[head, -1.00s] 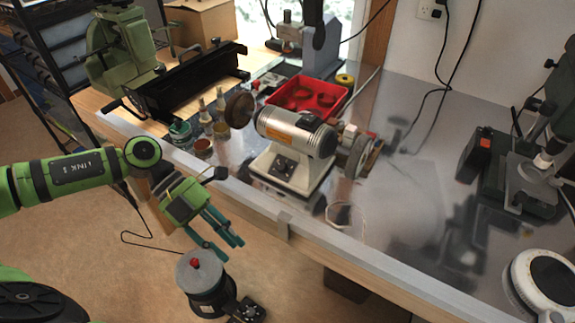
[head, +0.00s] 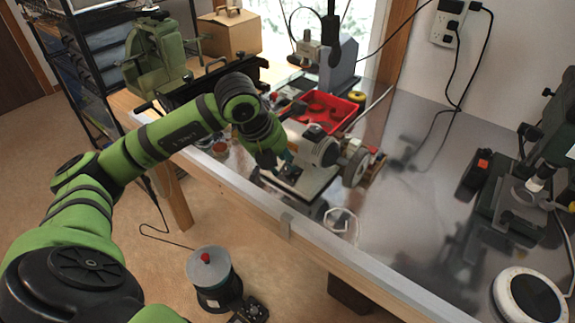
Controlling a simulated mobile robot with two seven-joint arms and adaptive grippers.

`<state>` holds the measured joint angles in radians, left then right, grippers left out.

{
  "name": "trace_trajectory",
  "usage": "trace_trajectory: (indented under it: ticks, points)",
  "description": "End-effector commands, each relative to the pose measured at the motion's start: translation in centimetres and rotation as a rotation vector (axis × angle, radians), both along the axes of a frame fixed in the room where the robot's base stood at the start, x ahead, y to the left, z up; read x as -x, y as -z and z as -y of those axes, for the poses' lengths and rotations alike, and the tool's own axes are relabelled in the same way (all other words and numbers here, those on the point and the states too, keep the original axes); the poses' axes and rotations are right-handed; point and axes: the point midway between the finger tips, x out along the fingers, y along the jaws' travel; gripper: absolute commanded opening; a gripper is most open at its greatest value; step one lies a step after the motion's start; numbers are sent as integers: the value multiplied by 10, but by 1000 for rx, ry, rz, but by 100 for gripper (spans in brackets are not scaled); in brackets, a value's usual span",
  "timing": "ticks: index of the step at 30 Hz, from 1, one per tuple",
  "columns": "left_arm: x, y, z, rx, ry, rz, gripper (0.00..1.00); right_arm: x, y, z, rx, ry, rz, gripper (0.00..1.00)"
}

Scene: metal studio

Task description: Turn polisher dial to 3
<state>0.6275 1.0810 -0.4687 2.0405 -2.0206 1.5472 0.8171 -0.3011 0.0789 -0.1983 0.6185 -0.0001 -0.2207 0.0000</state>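The polisher (head: 313,147) is a silver motor on a pale base near the bench's front edge. The dark control panel (head: 291,174) on the base front is small and partly covered by my gripper. The dial and its numbers cannot be made out. My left gripper (head: 284,160) is at the front of the polisher, close to this panel. I cannot tell whether it touches the dial, and its fingers are mostly hidden. My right gripper is not in view.
A red tray (head: 327,112) lies behind the polisher. A dark green machine (head: 530,170) and a round white-rimmed device (head: 530,297) stand at the right. The metal bench top between is clear. A grey canister (head: 212,275) stands below the bench's front edge.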

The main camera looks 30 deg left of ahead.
Motion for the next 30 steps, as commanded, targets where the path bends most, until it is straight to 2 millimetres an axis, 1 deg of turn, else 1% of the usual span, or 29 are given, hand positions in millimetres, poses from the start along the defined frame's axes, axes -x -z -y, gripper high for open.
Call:
trace_trajectory:
  ticks: [1,3,6,10,16,17,18,19,30]
  points:
    - [-2,6,2,1,2,-4,32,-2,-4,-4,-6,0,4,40]
    - [-6,14,2,2,1,-4,32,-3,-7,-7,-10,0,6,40]
    - [-10,23,3,1,1,-3,32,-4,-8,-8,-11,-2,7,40]
    - [-12,28,3,0,2,0,32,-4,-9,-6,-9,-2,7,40]
    - [-12,28,3,0,3,0,32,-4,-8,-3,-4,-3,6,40]
    - [-12,28,3,0,3,0,24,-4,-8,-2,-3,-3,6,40]
    - [-12,28,3,0,3,0,8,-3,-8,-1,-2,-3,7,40]
    - [-12,28,3,0,3,-1,0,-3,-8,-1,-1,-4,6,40]
    - [-11,29,4,-11,25,-2,0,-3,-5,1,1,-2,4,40]
